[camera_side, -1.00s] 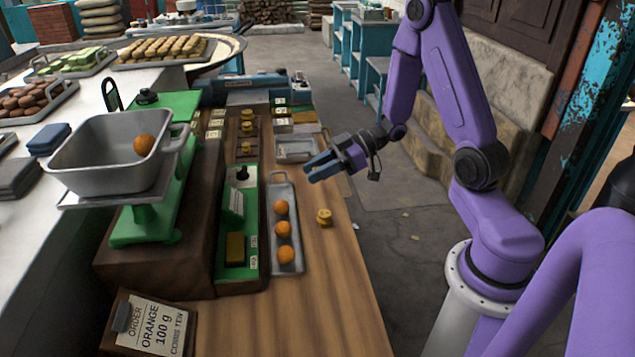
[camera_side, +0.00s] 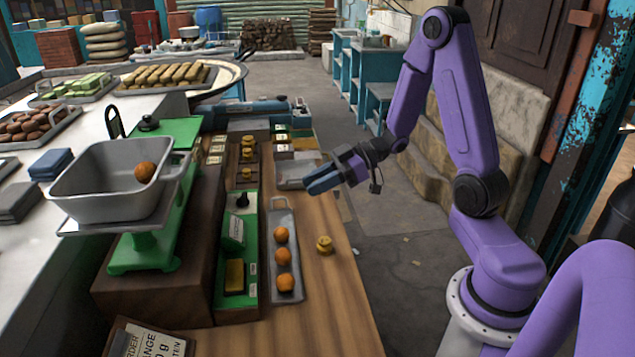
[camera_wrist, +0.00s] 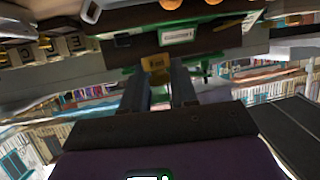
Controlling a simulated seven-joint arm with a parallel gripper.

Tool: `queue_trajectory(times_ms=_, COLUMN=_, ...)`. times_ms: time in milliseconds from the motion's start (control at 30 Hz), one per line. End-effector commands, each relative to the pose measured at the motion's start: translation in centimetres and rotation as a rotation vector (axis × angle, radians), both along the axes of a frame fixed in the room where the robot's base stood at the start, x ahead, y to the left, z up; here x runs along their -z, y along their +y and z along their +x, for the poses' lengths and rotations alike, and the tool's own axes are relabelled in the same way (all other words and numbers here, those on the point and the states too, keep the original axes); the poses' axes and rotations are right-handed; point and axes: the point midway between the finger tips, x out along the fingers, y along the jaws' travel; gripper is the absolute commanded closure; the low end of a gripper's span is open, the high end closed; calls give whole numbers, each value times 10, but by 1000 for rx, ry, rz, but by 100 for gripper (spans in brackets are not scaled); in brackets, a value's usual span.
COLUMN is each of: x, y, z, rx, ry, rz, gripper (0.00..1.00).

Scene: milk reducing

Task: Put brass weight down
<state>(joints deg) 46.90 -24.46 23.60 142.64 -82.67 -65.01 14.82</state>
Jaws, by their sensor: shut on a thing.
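My gripper (camera_side: 310,184) hangs over the wooden counter near the grey tray, its fingers pointing left. In the wrist view (camera_wrist: 158,70) its two dark fingers are close together. A small brass weight (camera_wrist: 156,62) with dark marks shows between the fingertips. In the side view the fingers hide it. More brass weights (camera_side: 247,155) stand in a row in the wooden rack. A brass block (camera_side: 235,277) lies in the green box (camera_side: 251,230).
A green scale (camera_side: 145,235) with a grey pan (camera_side: 95,200) holding an orange stands left. A long tray (camera_side: 277,215) carries three oranges. A grey tray (camera_side: 290,180) sits behind the fingertips. Bare counter (camera_side: 320,310) lies in front of the round weight.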

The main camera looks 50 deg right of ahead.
Motion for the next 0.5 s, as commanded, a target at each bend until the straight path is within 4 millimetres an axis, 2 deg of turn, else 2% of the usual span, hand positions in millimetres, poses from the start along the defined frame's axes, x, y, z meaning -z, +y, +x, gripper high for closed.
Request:
queue_trajectory(times_ms=333, x=-5, y=3, z=5, rx=-9, ry=-3, rz=0, gripper=100)
queue_trajectory(times_ms=500, x=-32, y=19, z=30, rx=-42, ry=-7, rz=1, gripper=100)
